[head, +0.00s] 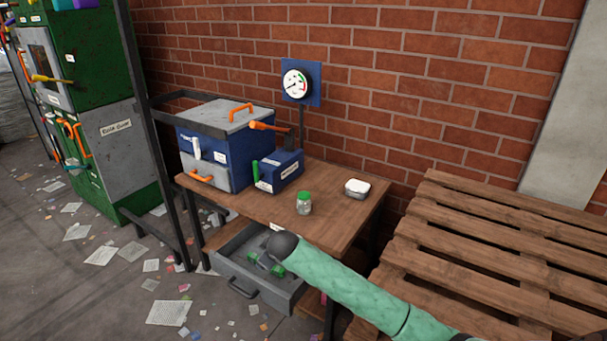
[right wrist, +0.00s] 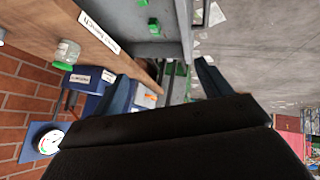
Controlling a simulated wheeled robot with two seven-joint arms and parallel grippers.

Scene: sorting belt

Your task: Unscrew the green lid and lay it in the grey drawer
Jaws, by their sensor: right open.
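A small clear jar (head: 304,208) stands upright on the wooden table, with the green lid (head: 304,196) on top. In the right wrist view the jar (right wrist: 68,50) and its green lid (right wrist: 62,66) appear at the upper left, outside my fingers. The grey drawer (head: 236,284) is pulled out under the tabletop; it also shows in the right wrist view (right wrist: 165,50). My right gripper (right wrist: 160,70) is open and empty, apart from the jar. In the head view my right arm reaches over the drawer, and its fingers are not clear there. My left gripper is not in view.
Small green pieces (head: 277,270) lie in the drawer. A white-topped container (head: 357,188) stands right of the jar. Blue boxes (head: 280,172) stand at the table's left, below a gauge (head: 297,83). Wooden pallets (head: 480,240) are at the right. Scraps litter the floor.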

